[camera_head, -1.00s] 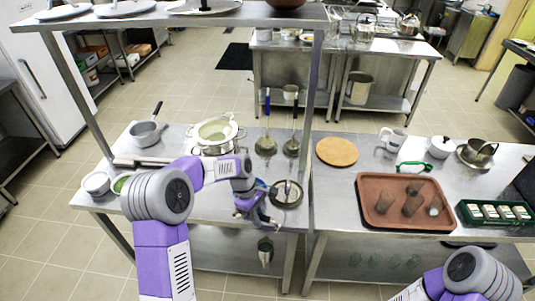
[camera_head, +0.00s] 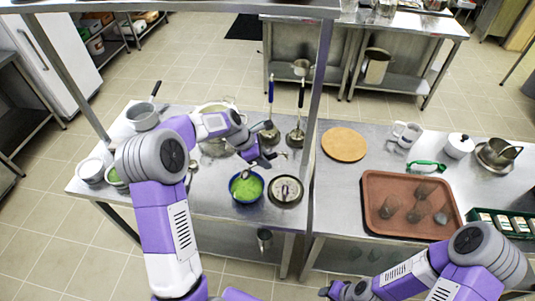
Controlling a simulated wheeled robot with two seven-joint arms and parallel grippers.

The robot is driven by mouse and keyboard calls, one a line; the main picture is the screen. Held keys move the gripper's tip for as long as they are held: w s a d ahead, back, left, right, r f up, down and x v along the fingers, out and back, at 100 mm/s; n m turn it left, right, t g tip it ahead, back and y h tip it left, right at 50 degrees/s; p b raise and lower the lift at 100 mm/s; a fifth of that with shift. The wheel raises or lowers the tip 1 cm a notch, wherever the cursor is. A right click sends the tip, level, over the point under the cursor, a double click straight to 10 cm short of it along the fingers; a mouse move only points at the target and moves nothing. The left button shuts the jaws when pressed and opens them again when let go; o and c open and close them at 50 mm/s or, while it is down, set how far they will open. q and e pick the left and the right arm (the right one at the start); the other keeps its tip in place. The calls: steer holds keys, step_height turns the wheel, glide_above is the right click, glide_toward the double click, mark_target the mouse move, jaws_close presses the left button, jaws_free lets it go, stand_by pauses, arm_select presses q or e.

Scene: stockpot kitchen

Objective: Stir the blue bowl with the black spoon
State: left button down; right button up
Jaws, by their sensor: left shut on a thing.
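The blue bowl (camera_head: 261,194), filled with something green, stands upright near the front edge of the left counter. My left gripper (camera_head: 259,161) is just behind and above the bowl's far rim, pointing down to the right. It is shut on a thin dark thing, apparently the black spoon (camera_head: 245,174), whose lower end shows at the bowl's far side. Most of the spoon is hidden by the gripper or too small to make out. My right gripper (camera_head: 333,291) is low at the bottom edge, away from the counter objects; its jaws are unclear.
A pot (camera_head: 213,146) is behind my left arm. A brown tray (camera_head: 376,229) and a round board (camera_head: 344,144) are on the right counter.

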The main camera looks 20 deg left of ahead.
arm_select(q)
steer(key=shift+s+r, duration=0.15)
steer(key=shift+s, duration=0.25)
steer(key=shift+r, duration=0.1)
steer(key=shift+w+f, duration=0.15)
steer(key=shift+f, duration=0.05)
step_height(320, 180, down, 8)
steer(key=b, duration=0.5)
steer(key=shift+f, duration=0.2)
arm_select(e)
steer(key=f, duration=0.4)
steer(key=shift+s+f, duration=0.25)
steer(key=shift+f, duration=0.1)
arm_select(q)
steer(key=shift+d, duration=0.1)
